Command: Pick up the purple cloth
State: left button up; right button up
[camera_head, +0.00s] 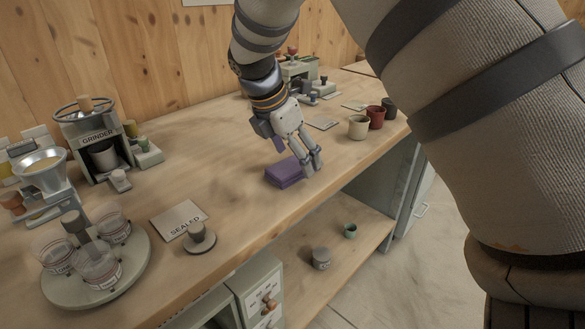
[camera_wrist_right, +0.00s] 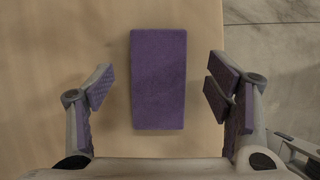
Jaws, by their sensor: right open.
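The purple cloth (camera_head: 284,173) is a folded rectangular block lying flat on the wooden counter near its front edge. My right gripper (camera_head: 303,163) is just above its right side in the head view, pointing down. In the right wrist view the cloth (camera_wrist_right: 158,78) lies between the two open fingers of my right gripper (camera_wrist_right: 156,95), with a gap on each side. The fingers have purple pads and are not touching the cloth. My left gripper is not in view.
Cream, red and dark cups (camera_head: 375,117) stand right of the cloth. A SEALED card (camera_head: 179,219), a small weight (camera_head: 199,238), a round tray of glasses (camera_head: 136,262) and a grinder (camera_head: 95,140) are at left. A lower shelf (camera_head: 283,262) sits below the counter.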

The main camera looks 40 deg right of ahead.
jog(key=shift+x, duration=0.8)
jog(key=shift+f, duration=0.25)
jog(key=shift+a, duration=0.1)
jog(key=c, duration=1.2)
